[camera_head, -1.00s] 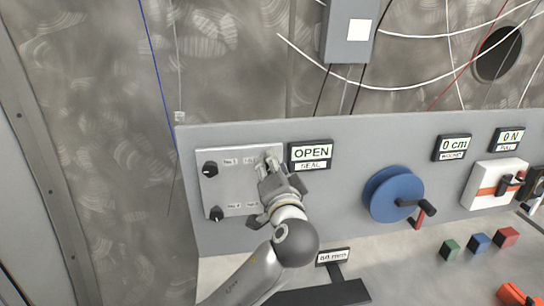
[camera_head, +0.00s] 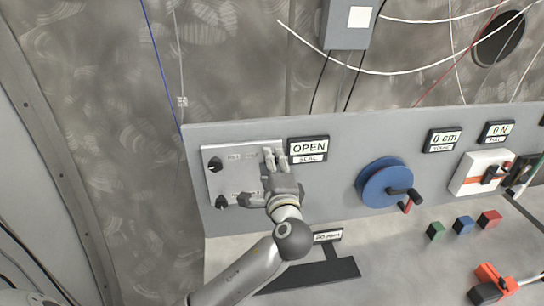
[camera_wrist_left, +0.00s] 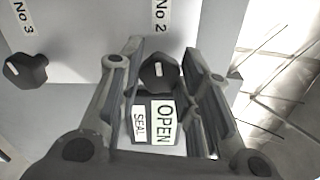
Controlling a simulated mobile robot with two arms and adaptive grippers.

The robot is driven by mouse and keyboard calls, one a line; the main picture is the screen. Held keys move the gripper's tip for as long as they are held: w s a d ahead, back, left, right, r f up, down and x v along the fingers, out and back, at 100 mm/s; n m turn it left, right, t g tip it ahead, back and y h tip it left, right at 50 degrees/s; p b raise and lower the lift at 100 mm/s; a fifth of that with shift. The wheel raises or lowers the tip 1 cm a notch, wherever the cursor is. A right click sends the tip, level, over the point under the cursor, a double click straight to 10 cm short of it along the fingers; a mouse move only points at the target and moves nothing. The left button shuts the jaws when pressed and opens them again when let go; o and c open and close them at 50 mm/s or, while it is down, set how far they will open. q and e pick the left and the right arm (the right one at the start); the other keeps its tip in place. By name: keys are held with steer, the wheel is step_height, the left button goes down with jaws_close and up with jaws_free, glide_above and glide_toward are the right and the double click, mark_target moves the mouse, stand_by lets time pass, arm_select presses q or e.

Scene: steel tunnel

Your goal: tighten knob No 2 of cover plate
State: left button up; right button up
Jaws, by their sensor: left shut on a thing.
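The cover plate (camera_head: 232,165) is a light grey square at the left end of the console panel. My left gripper (camera_head: 274,160) is at its upper right corner. In the left wrist view, black knob No 2 (camera_wrist_left: 160,73) sits between the fingertips of my left gripper (camera_wrist_left: 161,68), and the fingers are shut on it. Its label "No 2" (camera_wrist_left: 161,14) is readable there. Knob No 3 (camera_wrist_left: 25,70) stands clear to the left. In the head view my gripper hides knob No 2. My right gripper is not in view.
The seal display (camera_head: 308,149) reads OPEN, just right of the plate. Further right are a blue wheel with a crank (camera_head: 385,184) and a white box (camera_head: 482,173). Green, blue and red cubes (camera_head: 463,225) lie on the ledge. A black flat stand (camera_head: 315,275) is beside my forearm.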

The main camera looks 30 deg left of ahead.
arm_select(q)
steer(key=shift+m, duration=0.3)
steer(key=o, duration=1)
steer(key=v, duration=1.2)
